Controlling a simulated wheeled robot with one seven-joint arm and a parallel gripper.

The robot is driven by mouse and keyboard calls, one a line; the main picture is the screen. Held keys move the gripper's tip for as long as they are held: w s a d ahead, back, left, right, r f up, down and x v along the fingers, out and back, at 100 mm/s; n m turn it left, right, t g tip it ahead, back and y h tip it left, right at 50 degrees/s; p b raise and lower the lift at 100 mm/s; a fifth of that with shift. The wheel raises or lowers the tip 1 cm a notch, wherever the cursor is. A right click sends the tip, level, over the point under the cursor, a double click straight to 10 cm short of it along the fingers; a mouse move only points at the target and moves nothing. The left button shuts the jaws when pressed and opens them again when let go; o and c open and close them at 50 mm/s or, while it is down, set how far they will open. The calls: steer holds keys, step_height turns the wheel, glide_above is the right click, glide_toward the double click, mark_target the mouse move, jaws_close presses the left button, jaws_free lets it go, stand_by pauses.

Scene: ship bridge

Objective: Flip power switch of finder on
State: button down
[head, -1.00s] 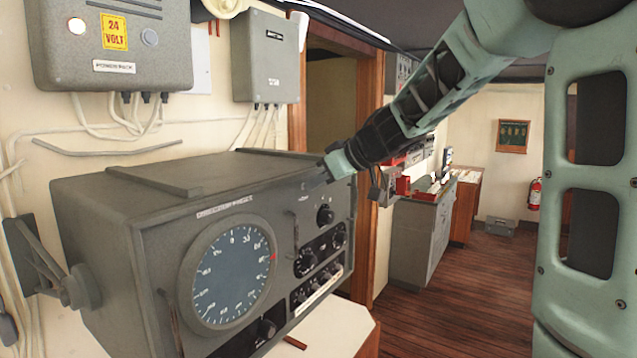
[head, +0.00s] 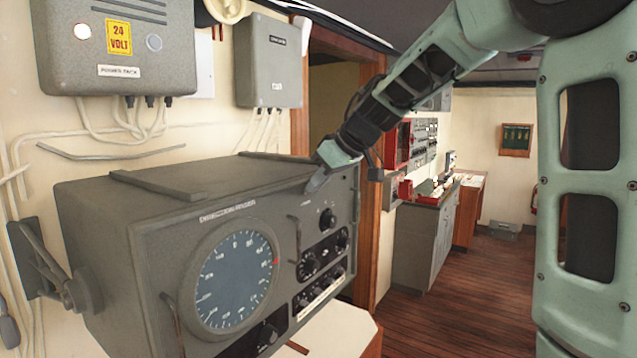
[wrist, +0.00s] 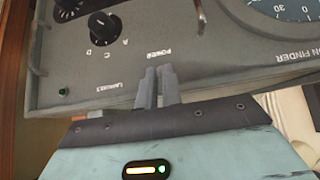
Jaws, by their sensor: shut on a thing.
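The direction finder (head: 140,240) is a grey box with a large round blue dial (head: 236,279) on its front. My gripper (head: 315,186) is at the upper right part of its front, close under the top edge. In the wrist view, the two fingers of my gripper (wrist: 157,82) are close together right at the "POWER" label (wrist: 160,52). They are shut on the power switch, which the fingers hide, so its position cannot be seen. A black knob (wrist: 104,26) and a small green light (wrist: 63,91) are beside the fingers on the panel.
A power pack (head: 115,50) and a smaller grey box (head: 268,65) hang on the wall above the finder, with cables below. Thin upright handles stand out from the finder's front. A grey cabinet (head: 420,245) stands farther back.

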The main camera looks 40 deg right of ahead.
steer(key=c, duration=1.6)
jaws_free()
steer(key=shift+o, duration=0.2)
steer(key=b+v, duration=0.4)
steer(key=v, duration=1.3)
steer(key=shift+r, duration=0.2)
steer(key=shift+s, duration=0.1)
